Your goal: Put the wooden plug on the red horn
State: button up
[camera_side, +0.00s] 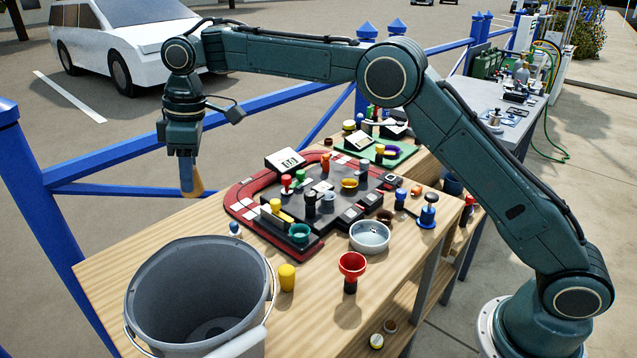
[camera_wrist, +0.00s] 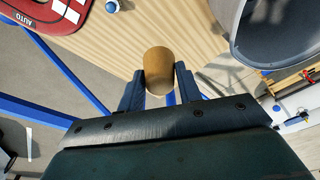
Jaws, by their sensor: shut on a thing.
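My gripper (camera_side: 187,160) is at the far left of the table in the side view, above its back edge. It is shut on the wooden plug (camera_side: 193,181), a tan tapered piece that hangs below the fingers, clear of the table. In the wrist view the plug (camera_wrist: 158,68) shows its round end between the two fingers (camera_wrist: 160,88). The red horn (camera_side: 352,265) stands upright near the table's front edge, wide mouth up on a dark base. It is well to the right of my gripper and out of the wrist view.
A large grey bucket (camera_side: 140,290) stands at the near left. A yellow peg (camera_side: 287,277) and a steel bowl (camera_side: 369,245) flank the horn. A black panel with a red border (camera_side: 236,203) and several small pieces fills the middle. A blue railing (camera_side: 110,157) runs behind.

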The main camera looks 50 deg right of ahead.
jog(key=s+d+r+m, duration=0.1)
jog(key=s+d+r, duration=0.75)
jog(key=s, duration=0.35)
jog(key=s+d, duration=0.7)
jog(key=s, duration=0.6)
jog(key=shift+s+f+m, duration=0.25)
jog(key=shift+s+m, duration=0.15)
jog(key=shift+f, duration=0.1)
send_over(349, 262)
jog(key=f, duration=1.9)
jog(key=shift+s+d+f, duration=0.25)
jog(key=shift+f, duration=0.15)
jog(key=shift+f, duration=0.1)
jog(key=o, duration=1)
